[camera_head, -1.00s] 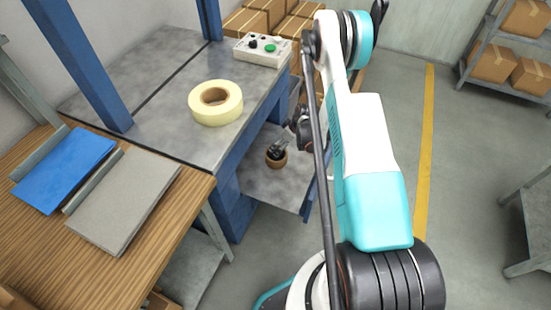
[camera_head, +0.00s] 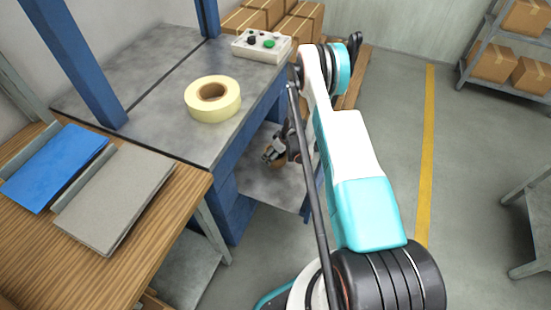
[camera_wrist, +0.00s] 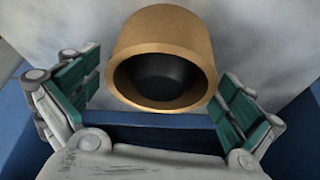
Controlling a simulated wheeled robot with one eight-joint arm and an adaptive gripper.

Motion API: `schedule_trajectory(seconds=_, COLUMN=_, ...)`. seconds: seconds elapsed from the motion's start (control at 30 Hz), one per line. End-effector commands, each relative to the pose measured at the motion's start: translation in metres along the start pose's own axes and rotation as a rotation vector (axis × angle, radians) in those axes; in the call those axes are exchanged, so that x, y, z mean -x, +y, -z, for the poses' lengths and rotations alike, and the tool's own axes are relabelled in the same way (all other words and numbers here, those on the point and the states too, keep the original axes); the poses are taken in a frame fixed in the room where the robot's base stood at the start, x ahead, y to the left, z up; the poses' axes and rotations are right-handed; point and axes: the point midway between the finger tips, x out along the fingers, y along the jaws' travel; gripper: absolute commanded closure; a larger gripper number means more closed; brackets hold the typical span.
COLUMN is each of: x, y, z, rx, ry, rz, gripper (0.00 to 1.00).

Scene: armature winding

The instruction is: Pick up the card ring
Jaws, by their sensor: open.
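The card ring (camera_wrist: 160,93) is a short brown tube with a dark inside. In the wrist view it lies between the two green-padded fingers of my gripper (camera_wrist: 162,88), with its open end facing the camera. The fingers are spread wide, and a gap shows on each side of the ring. In the head view my gripper (camera_head: 272,152) is over the lower metal shelf, and only a small brown part of the ring (camera_head: 281,166) shows beside and below it. I cannot tell exactly how deep the fingers reach along the ring.
The lower shelf (camera_head: 262,192) lies under a blue-framed bench (camera_head: 150,85). A cream tape roll (camera_head: 213,112) and a control box (camera_head: 262,58) stand on the bench top. Blue and grey binders (camera_head: 112,200) lie on a wooden table at left. Open floor (camera_head: 395,160) is at right.

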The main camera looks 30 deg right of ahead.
Motion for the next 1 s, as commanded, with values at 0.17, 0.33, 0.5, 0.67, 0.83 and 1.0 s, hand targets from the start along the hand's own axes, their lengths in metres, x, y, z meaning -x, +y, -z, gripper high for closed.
schedule_trajectory(seconds=0.17, x=0.001, y=0.0, z=0.0, rx=0.0, ry=0.0, rz=0.0, gripper=0.02)
schedule_trajectory(seconds=0.33, x=0.001, y=0.0, z=0.0, rx=0.0, ry=0.0, rz=0.0, gripper=0.41)
schedule_trajectory(seconds=0.5, x=0.001, y=0.0, z=0.0, rx=0.0, ry=0.0, rz=0.0, gripper=0.41)
schedule_trajectory(seconds=0.67, x=0.002, y=0.0, z=0.001, rx=0.0, ry=0.0, rz=0.0, gripper=0.41)
schedule_trajectory(seconds=0.83, x=0.009, y=0.0, z=0.004, rx=0.0, ry=0.0, rz=0.0, gripper=0.41)
schedule_trajectory(seconds=1.0, x=0.029, y=0.0, z=0.012, rx=0.0, ry=0.0, rz=0.0, gripper=0.41)
